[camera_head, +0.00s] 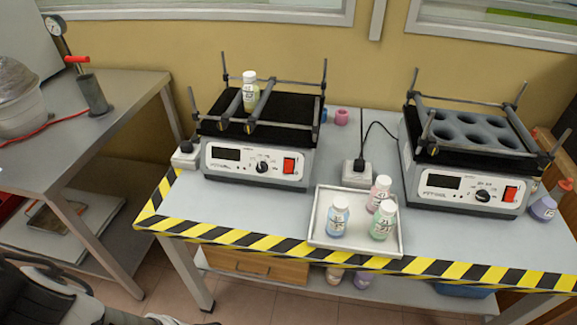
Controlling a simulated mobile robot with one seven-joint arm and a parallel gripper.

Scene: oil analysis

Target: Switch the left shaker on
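The left shaker (255,162) stands at the left of the striped-edge table. It has a white front with a dark display, a knob and a red rocker switch (289,166) at its right end. The display looks dark, and the switch position is too small to tell. A bottle with a white cap and yellowish content (250,92) stands on its black top between the clamp bars. I cannot make out my gripper in this view; dark parts at the bottom left corner may be my arm. Nothing touches the shaker's front.
A similar right shaker (465,190) has a tray with round holes. A white tray (316,235) with several bottles lies in front, between the shakers. White power sockets (357,173) and small pink items (341,117) are near. A metal side table (130,85) stands left.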

